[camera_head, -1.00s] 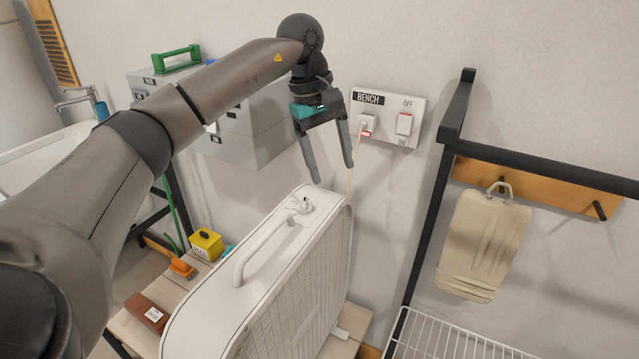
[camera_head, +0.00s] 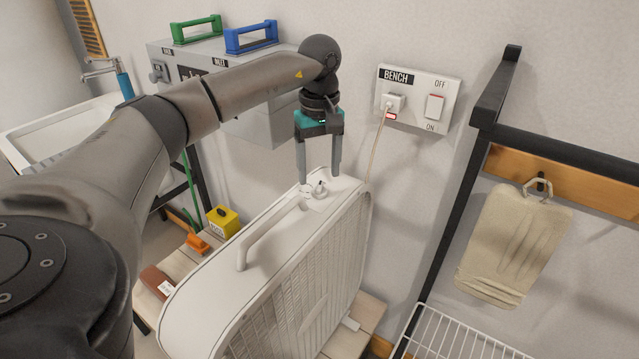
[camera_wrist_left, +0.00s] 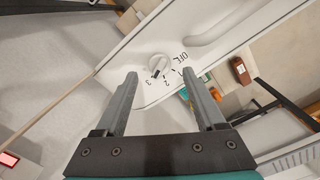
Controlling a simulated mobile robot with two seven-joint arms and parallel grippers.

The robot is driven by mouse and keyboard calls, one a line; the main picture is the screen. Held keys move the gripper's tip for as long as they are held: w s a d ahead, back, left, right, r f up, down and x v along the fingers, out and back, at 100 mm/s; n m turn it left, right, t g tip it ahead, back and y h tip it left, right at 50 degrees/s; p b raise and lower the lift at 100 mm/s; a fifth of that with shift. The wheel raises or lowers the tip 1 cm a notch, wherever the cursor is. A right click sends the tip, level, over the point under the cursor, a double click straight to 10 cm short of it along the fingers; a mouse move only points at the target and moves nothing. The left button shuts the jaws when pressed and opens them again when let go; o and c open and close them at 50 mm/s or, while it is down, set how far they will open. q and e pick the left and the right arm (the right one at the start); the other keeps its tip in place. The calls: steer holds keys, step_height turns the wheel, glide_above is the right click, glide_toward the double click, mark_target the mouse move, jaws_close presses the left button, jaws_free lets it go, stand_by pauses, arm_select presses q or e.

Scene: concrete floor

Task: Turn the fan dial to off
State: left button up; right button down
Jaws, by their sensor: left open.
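The white box fan (camera_head: 265,265) stands upright on a wooden surface, with its handle and dial on the top face. The small white fan dial (camera_head: 319,190) is near the far end of that face. In the left wrist view the dial (camera_wrist_left: 158,64) has printed marks OFF, 1, 2 and 3 beside it, and its dark pointer faces the 2 and 3 side. My left gripper (camera_head: 319,177) is open, pointing down over the dial. In the wrist view its fingertips (camera_wrist_left: 159,74) lie either side of the dial, with no visible contact. My right gripper is not in view.
The BENCH switch plate (camera_head: 417,99) with a plugged-in cord is on the wall behind. A black rack (camera_head: 455,190) with a hanging beige item (camera_head: 513,245) stands right. A yellow box (camera_head: 222,222) and grey cases with green and blue handles (camera_head: 250,36) are left.

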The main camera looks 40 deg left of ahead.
mark_target(319, 186)
arm_select(q)
steer(key=shift+f, duration=1.6)
jaws_close()
